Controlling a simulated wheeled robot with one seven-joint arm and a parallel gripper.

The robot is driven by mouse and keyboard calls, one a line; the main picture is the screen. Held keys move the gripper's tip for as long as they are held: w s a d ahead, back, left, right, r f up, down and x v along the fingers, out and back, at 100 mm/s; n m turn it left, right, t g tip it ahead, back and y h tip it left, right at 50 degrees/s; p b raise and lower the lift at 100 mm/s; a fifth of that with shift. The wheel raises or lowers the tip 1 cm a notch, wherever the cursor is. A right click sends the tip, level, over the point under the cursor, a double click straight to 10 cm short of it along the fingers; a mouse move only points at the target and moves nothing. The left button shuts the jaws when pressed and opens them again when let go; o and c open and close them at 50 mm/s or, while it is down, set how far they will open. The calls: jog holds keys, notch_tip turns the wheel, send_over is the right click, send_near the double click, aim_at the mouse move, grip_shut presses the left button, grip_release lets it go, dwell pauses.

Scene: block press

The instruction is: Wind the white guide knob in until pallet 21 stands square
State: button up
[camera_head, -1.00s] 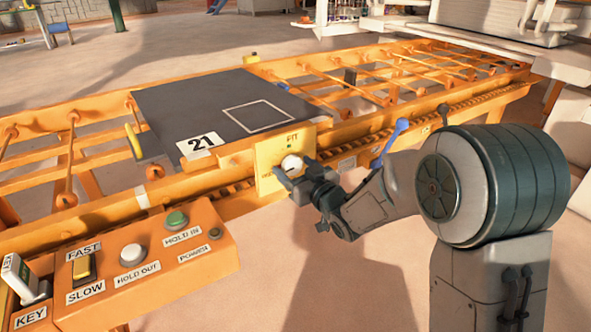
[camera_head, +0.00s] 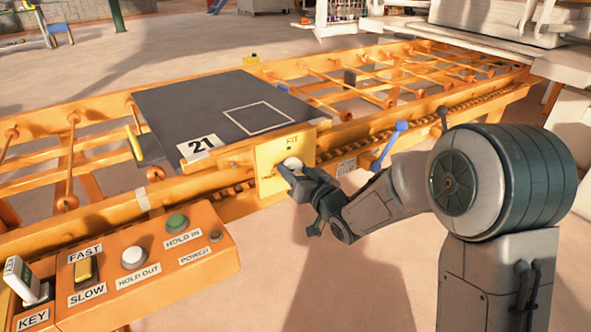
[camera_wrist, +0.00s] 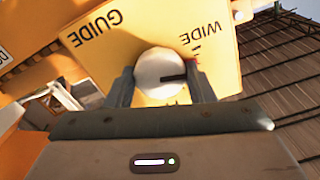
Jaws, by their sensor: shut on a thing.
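The white guide knob (camera_head: 292,164) sits on a yellow plate (camera_head: 268,182) on the near side of the conveyor. My gripper (camera_head: 289,173) is shut on the knob, which shows between both fingers in the wrist view (camera_wrist: 160,74). A dark pointer line on the knob's face points right there, below the word WIDE. Pallet 21 (camera_head: 190,103) is a dark grey slab with a white number label and a white square outline. It lies flat on the conveyor just behind the plate.
An orange control box (camera_head: 150,275) with a fast/slow switch, hold buttons and a key stands at the lower left. The orange conveyor frame (camera_head: 400,70) runs on to the far right. A blue-handled lever (camera_head: 390,146) stands right of the plate, close to my arm.

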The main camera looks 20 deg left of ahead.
jog(key=shift+m+p, duration=0.7)
jog(key=shift+m, duration=1.4)
jog(key=o, duration=1)
jog(key=p+v, duration=0.2)
jog(key=v, duration=1.1)
jog(key=shift+s+d+p, duration=0.2)
jog(key=shift+d+p, duration=0.15)
jog(key=shift+p, duration=0.05)
